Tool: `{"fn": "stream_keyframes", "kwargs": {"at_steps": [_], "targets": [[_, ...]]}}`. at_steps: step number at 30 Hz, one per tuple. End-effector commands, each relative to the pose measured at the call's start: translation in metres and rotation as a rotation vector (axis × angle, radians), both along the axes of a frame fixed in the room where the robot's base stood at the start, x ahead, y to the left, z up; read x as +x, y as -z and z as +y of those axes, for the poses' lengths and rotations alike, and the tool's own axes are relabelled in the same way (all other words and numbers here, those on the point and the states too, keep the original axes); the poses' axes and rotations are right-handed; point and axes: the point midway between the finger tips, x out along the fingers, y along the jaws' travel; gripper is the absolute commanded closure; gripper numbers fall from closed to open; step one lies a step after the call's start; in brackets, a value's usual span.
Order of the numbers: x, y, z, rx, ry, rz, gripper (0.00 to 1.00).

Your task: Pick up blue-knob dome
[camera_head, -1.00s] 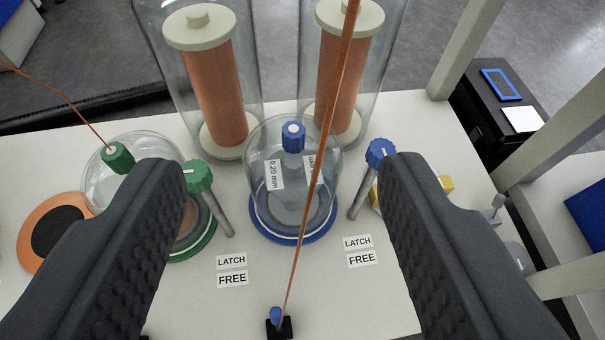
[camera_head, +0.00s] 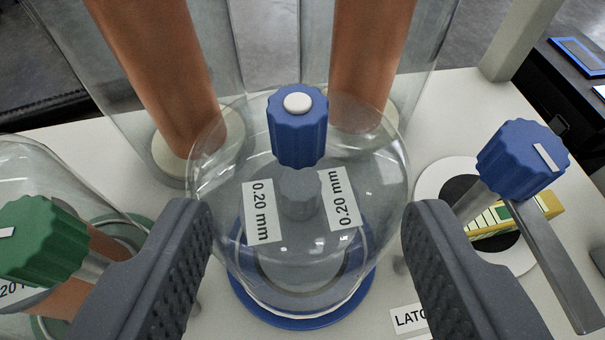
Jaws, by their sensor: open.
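The blue-knob dome (camera_head: 305,248) is a clear glass dome with a ribbed blue knob (camera_head: 298,128) on top, capped by a white dot. It carries two "0.20 mm" labels and stands upright over a blue ring base (camera_head: 305,318). My gripper (camera_head: 308,215) is open, one finger at the lower left of the dome and one at the lower right. The knob shows above the line between the fingertips, with nothing held. Whether either finger touches the glass cannot be told.
A blue latch knob (camera_head: 522,160) on a metal lever stands at right, near a yellow-green piece (camera_head: 515,215). Two tall glass cylinders with copper-coloured cores (camera_head: 165,70) stand close behind the dome.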

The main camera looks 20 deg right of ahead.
Motion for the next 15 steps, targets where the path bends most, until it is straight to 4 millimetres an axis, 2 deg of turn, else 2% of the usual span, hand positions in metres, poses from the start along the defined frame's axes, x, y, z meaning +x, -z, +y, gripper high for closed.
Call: {"fn": "stream_keyframes", "kwargs": {"at_steps": [7,15], "targets": [[0.028,0.016,-0.010,-0.003,-0.004,-0.001,0.46],[0.044,0.022,-0.014,0.000,-0.007,0.001,0.46]]}}
